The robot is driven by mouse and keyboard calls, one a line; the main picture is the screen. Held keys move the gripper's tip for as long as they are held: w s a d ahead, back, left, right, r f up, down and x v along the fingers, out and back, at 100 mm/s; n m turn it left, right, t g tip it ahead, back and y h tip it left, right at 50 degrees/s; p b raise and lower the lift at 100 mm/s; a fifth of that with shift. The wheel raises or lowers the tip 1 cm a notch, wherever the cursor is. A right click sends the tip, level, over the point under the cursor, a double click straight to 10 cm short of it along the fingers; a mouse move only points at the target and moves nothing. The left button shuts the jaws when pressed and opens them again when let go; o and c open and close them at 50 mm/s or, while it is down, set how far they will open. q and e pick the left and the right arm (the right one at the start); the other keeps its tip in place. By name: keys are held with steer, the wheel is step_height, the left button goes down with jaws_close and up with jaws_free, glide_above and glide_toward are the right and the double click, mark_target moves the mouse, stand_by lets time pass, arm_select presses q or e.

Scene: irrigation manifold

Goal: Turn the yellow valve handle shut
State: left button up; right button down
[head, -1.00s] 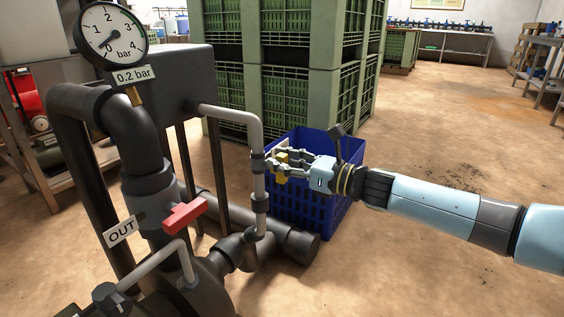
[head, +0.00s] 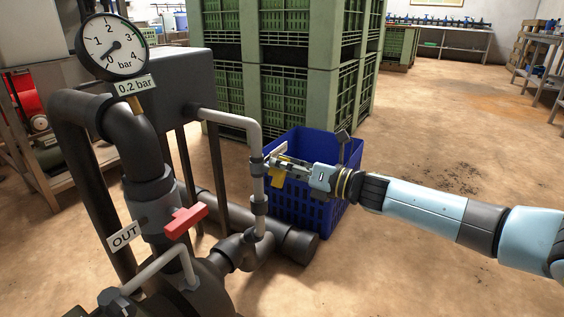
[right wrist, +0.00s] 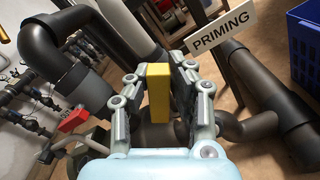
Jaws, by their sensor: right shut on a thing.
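The yellow valve handle (head: 277,182) is on the thin grey upright pipe (head: 257,180) in the middle of the head view. My right gripper (head: 274,166) reaches it from the right and is shut on it, its fingers partly covering it. In the right wrist view the yellow handle (right wrist: 158,92) stands between the two finger pads (right wrist: 157,100). The valve body behind it is mostly hidden. My left gripper is in neither view.
A red handle (head: 186,220) sits by the OUT label (head: 124,236) on the dark pipework. The gauge (head: 112,46) hangs above a 0.2 bar tag. A blue crate (head: 318,215) stands close behind my right gripper. A PRIMING sign (right wrist: 222,30) shows in the wrist view.

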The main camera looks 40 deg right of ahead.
steer(key=m, duration=0.2)
steer(key=m+p, duration=0.1)
steer(key=m, duration=0.1)
steer(key=shift+d+f+m, duration=0.1)
steer(key=shift+f+m, duration=0.1)
steer(key=shift+m, duration=0.1)
steer(key=m, duration=0.2)
steer(key=m+p, duration=0.1)
steer(key=m, duration=0.1)
steer(key=shift+w+d+f, duration=0.1)
steer(key=shift+f, duration=0.15)
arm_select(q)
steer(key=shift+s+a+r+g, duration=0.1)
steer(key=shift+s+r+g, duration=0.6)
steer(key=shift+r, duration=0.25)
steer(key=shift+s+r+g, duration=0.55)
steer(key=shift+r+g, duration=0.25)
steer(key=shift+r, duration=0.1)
arm_select(e)
steer(key=shift+f+m, duration=0.2)
steer(key=shift+m, duration=1)
arm_select(q)
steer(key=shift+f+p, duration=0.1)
steer(key=shift+p, duration=0.2)
arm_select(e)
steer(key=c, duration=1.2)
jaws_free()
steer(key=shift+d, duration=0.1)
steer(key=v, duration=1.2)
